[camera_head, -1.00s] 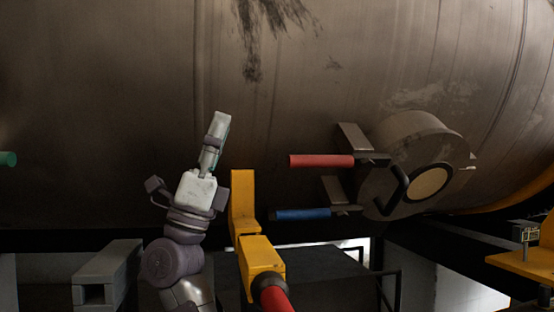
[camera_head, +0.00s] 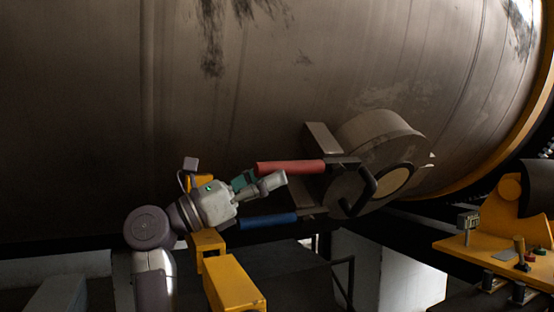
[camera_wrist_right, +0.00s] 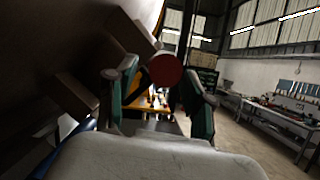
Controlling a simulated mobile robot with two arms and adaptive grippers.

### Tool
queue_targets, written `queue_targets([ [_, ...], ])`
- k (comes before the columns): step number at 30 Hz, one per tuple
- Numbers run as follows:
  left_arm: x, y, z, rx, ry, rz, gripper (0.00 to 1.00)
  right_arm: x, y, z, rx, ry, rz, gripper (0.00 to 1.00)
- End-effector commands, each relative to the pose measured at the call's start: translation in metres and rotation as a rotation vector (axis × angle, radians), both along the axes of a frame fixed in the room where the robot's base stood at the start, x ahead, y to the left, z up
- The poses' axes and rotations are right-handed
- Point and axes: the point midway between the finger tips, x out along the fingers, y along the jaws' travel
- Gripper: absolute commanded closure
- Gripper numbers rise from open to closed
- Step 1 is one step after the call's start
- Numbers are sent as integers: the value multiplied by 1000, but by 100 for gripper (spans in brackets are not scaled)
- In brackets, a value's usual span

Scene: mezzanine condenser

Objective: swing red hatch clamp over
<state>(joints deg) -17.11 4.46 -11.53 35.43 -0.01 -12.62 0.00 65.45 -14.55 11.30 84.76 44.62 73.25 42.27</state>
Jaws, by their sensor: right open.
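The red clamp handle (camera_head: 300,167) sticks out to the left from its bracket beside the round hatch (camera_head: 385,135) on the big tank. A blue handle (camera_head: 268,220) sits below it, parallel. My right gripper (camera_head: 264,183) is open, at the left end of the red handle and slightly below it in the picture. In the right wrist view the red handle's round end (camera_wrist_right: 166,69) faces the camera, between the two green-grey fingers (camera_wrist_right: 160,92). I cannot tell whether they touch it. My left gripper is out of view.
The tank (camera_head: 250,90) fills the background. Yellow block-shaped parts (camera_head: 232,285) stand below the right gripper. A yellow panel with buttons (camera_head: 500,262) is at the lower right. A dark railing (camera_head: 340,285) is low in the middle.

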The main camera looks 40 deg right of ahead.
Motion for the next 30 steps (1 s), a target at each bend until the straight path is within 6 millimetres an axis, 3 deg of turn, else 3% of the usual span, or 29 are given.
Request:
queue_targets([
  [6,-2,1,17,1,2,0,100,-8,-23,12,-1,1,0,47],
  [17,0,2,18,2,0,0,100,-10,-28,12,-3,2,0,47],
  [26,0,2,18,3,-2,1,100,-10,-27,13,-2,2,0,97],
  [30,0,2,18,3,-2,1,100,-10,-27,12,-2,2,1,100],
])
